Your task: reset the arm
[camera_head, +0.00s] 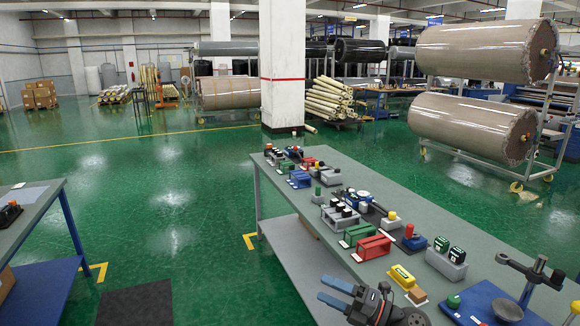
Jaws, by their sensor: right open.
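My right gripper (327,288) shows at the bottom of the head view, with two blue fingers pointing left. The fingers are apart with nothing between them. It is in front of the near edge of the long grey table (335,209), and its dark wrist hides part of that edge. I cannot tell its height against the tabletop. My left gripper and arm are not in view.
Red blocks (369,247), a yellow block (401,275), a grey holder (445,262) and a dark stand (525,280) are on the table. Another table (36,212) stands left. Wrapped rolls (470,121) are on a rack behind. Green floor (165,200) between the tables is mostly clear.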

